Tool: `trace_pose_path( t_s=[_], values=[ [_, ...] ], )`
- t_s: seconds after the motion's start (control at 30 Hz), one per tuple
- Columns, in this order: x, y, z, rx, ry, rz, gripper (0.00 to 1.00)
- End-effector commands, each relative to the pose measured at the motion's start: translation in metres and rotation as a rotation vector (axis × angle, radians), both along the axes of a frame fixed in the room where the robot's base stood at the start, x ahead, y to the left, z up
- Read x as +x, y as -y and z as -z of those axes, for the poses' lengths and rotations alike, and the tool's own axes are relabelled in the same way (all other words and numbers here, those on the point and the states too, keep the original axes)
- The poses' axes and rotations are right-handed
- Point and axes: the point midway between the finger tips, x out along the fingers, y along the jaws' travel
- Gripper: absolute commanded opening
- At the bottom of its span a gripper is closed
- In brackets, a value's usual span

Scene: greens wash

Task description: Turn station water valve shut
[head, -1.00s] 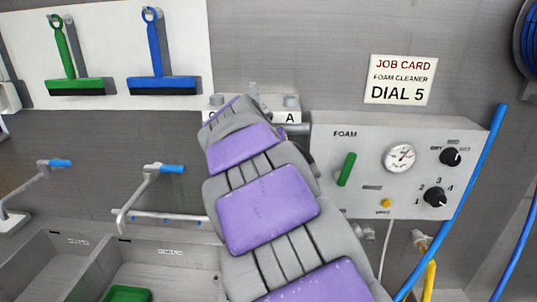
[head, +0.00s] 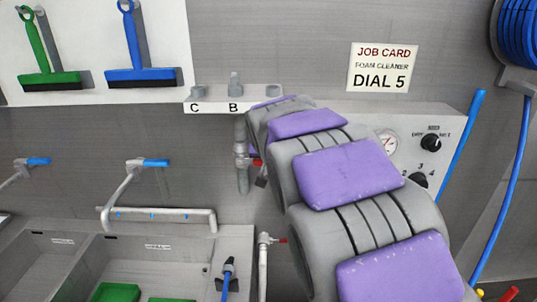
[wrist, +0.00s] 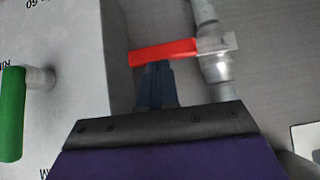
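A red valve handle (wrist: 163,52) shows in the wrist view, lying crosswise to a grey pipe (wrist: 215,70). In the head view the pipe (head: 242,165) stands left of my arm, and only a bit of the red handle (head: 257,162) shows. My gripper (wrist: 158,68) has its dark fingers close together, tips at the handle's edge near its free half. I cannot tell whether they touch it, and nothing shows between them.
A foam panel box (head: 450,125) with dials stands right of my arm; its green handle (wrist: 12,112) shows in the wrist view. A labelled shelf (head: 215,103) sits above the pipe. Another pipe with a red tap (head: 283,240) stands lower. Sink basins (head: 180,240) are at left.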

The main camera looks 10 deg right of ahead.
Motion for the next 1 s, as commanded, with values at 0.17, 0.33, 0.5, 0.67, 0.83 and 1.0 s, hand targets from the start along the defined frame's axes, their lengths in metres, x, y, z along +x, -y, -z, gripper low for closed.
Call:
trace_pose_path(
  t_s=[0.17,0.33,0.5,0.67,0.83,1.0],
  values=[
    [0.0,0.0,0.002,0.0,-0.005,0.001,0.0],
    [-0.002,0.0,0.001,0.0,-0.005,0.0,0.0],
    [-0.014,-0.003,-0.015,0.0,0.002,0.0,0.0],
    [-0.038,-0.007,-0.04,0.0,0.004,-0.001,0.0],
    [-0.064,-0.011,-0.067,-0.001,0.004,-0.001,0.0],
    [-0.09,-0.016,-0.093,-0.001,0.003,-0.001,0.0]
  ],
)
